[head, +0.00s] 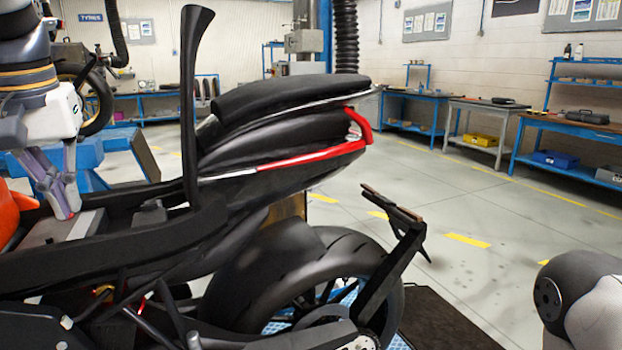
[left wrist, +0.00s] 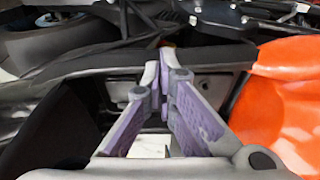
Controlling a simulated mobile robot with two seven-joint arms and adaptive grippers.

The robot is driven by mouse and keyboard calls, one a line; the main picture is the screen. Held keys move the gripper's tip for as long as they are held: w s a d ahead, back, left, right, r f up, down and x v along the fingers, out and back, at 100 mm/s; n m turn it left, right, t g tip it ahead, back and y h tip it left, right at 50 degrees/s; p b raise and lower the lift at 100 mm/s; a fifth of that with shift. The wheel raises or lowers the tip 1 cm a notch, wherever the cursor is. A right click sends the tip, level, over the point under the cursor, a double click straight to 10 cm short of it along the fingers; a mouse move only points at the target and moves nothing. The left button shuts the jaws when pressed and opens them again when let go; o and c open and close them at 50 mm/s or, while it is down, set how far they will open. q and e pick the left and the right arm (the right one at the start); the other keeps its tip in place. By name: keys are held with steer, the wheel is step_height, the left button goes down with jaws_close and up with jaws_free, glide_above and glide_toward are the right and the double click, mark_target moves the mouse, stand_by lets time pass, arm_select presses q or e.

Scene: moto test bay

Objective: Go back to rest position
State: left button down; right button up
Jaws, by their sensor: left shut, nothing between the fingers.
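My left gripper (head: 66,213) is at the left of the head view, pointing down over the motorcycle's open middle section. Its fingers are together with nothing between them. In the left wrist view the closed fingertips (left wrist: 163,62) are over a grey recess (left wrist: 205,90) in the motorcycle frame. The black motorcycle (head: 255,135) fills the left and middle of the head view, with its tail raised and a red light strip along it. My right gripper is out of view; only a part of my right arm shows at the lower right.
An orange body panel (left wrist: 285,95) lies close beside the left gripper. A tall black upright part (head: 190,100) stands right of it. Blue workbenches (head: 570,125) line the far right wall. The floor (head: 480,200) between is clear.

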arm_select(q)
step_height(320, 180, down, 29)
steer(key=s+m+g+y, duration=0.1)
steer(key=s+m+g, duration=0.1)
steer(key=s+d+f+m+g, duration=0.15)
steer(key=s+d+f, duration=0.25)
steer(key=s+f, duration=0.75)
steer(key=s+d+f+m+h, duration=0.1)
steer(key=s+d+f, duration=0.2)
steer(key=s, duration=0.5)
steer(key=s+d+f+m+h, duration=0.1)
steer(key=s+d+f, duration=0.2)
steer(key=s+d, duration=0.2)
steer(key=s, duration=0.3)
steer(key=shift+s+d, duration=0.2)
steer(key=shift+d, duration=0.1)
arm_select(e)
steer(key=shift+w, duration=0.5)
